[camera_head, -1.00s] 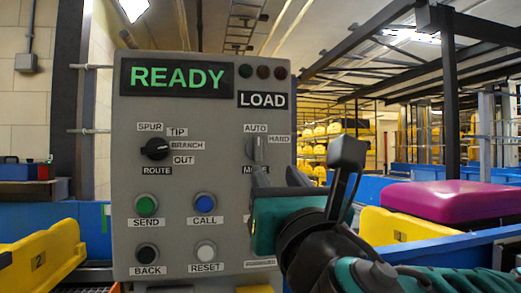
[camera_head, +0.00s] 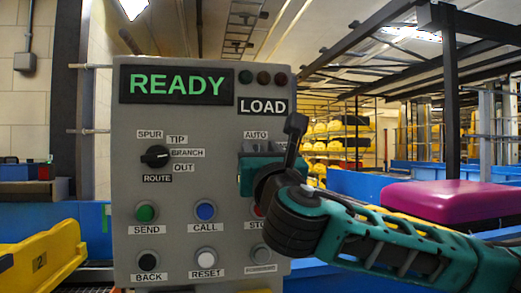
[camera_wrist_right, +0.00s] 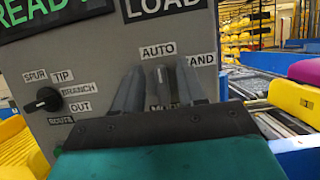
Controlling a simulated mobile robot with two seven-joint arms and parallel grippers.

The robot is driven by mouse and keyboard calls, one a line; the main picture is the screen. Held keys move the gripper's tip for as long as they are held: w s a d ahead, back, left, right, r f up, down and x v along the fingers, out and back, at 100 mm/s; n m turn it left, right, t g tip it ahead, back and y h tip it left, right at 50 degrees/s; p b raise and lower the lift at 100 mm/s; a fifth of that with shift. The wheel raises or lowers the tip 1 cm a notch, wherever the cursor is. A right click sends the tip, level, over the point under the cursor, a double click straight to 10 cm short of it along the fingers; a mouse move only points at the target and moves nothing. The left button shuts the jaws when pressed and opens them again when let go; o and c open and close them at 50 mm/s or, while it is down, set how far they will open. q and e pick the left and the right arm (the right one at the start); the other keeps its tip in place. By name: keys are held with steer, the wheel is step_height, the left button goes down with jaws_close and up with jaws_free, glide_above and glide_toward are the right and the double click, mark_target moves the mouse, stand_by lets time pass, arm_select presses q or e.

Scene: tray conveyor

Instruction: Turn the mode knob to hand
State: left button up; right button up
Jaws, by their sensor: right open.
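The grey mode knob (camera_wrist_right: 163,84) is on the panel below the AUTO label (camera_wrist_right: 158,51), with the HAND label to its right. It appears upright, pointing to AUTO. My right gripper (camera_wrist_right: 160,86) is open, with one finger on each side of the knob; I cannot tell whether they touch it. In the head view my right gripper (camera_head: 260,150) is in front of the knob and hides it, along with the HAND label. The MODE label is partly covered in the wrist view. My left gripper is not in view.
The control panel (camera_head: 215,115) also carries the black route knob (camera_head: 156,156), a green SEND button (camera_head: 146,213), a blue CALL button (camera_head: 205,211) and a red button partly behind my arm. The display reads READY and LOAD. Yellow trays and a magenta lid (camera_head: 450,202) stand around.

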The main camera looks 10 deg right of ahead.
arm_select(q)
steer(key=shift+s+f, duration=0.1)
arm_select(e)
steer(key=shift+c, duration=0.2)
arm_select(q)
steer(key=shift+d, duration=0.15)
arm_select(e)
jaws_close()
